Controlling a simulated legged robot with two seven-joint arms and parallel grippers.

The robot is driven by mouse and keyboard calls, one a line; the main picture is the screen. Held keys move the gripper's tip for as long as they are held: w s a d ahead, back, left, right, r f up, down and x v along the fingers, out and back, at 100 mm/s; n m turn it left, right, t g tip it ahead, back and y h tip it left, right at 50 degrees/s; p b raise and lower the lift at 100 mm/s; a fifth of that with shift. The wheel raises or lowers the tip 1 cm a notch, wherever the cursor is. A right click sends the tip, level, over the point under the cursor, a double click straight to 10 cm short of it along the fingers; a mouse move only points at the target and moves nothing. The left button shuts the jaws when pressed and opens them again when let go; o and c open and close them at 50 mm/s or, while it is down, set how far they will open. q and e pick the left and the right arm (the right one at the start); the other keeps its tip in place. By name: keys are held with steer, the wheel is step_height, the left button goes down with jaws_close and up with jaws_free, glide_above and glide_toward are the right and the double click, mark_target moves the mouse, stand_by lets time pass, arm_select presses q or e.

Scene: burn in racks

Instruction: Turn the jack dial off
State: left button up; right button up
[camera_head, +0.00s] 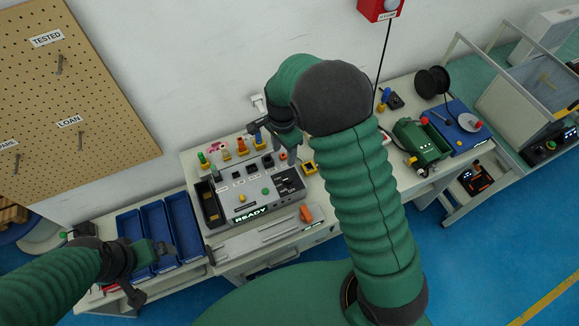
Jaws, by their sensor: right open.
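The grey test console (228,208) stands on the bench in the middle, with a lit READY display (250,214), small knobs, sockets and a black panel (288,184). I cannot tell which small control is the jack dial. My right gripper (284,150) is open above the back right part of the console. My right arm covers the bench to the right of it. My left gripper (150,272) is over the blue bins at the lower left. Its finger gap is not clear.
Several coloured connectors (241,147) stand behind the console. An orange-handled tool (306,213) lies at its front right. Blue bins (184,226) are at left. A red box (375,8) hangs on the wall.

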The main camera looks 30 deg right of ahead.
mark_target(288, 178)
steer(key=f+p, duration=0.1)
steer(key=f, duration=0.4)
steer(key=d+f+p, duration=0.1)
steer(key=f, duration=0.4)
steer(key=f+p, duration=0.1)
steer(key=f, duration=0.4)
steer(key=shift+s+d+f, duration=0.1)
steer(key=shift+d+f, duration=0.1)
steer(key=shift+f, duration=0.2)
steer(key=shift+a, duration=0.2)
steer(key=shift+c, duration=0.3)
steer(key=shift+a, duration=0.15)
steer(key=shift+c, duration=1.1)
steer(key=c, duration=0.5)
jaws_close()
